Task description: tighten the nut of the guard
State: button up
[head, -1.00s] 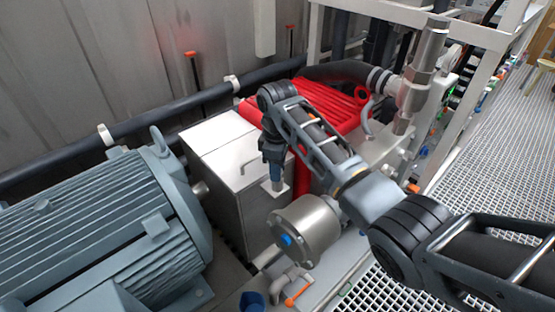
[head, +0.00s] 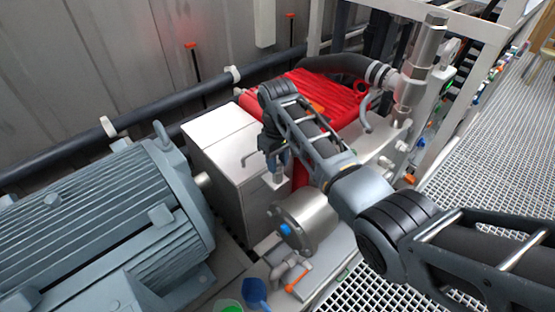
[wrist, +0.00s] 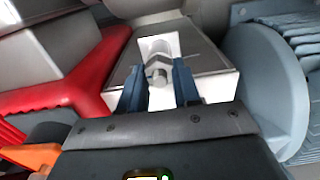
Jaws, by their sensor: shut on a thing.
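The guard (head: 218,130) is a light grey metal box between the motor and the red machine in the head view. In the wrist view its pale face (wrist: 205,63) carries a grey hex nut (wrist: 157,74) on a bolt in a white recess. My gripper (wrist: 158,88) has its two blue fingers on either side of the nut and is shut on it. In the head view my gripper (head: 275,165) points down at the guard's right end, and my arm hides the nut there.
A blue-grey ribbed motor (head: 105,230) stands at left. The red machine (head: 335,90) lies behind my arm. A steel cylinder (head: 306,218) with a blue centre and an orange-handled valve (head: 297,280) sit below my gripper. Open grating (head: 480,160) lies at right.

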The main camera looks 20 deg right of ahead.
dwell(0.4)
jog(key=o, duration=1)
jog(key=shift+o, duration=0.2)
jog(key=shift+r+b, duration=0.45)
jog(key=shift+r, duration=3.5)
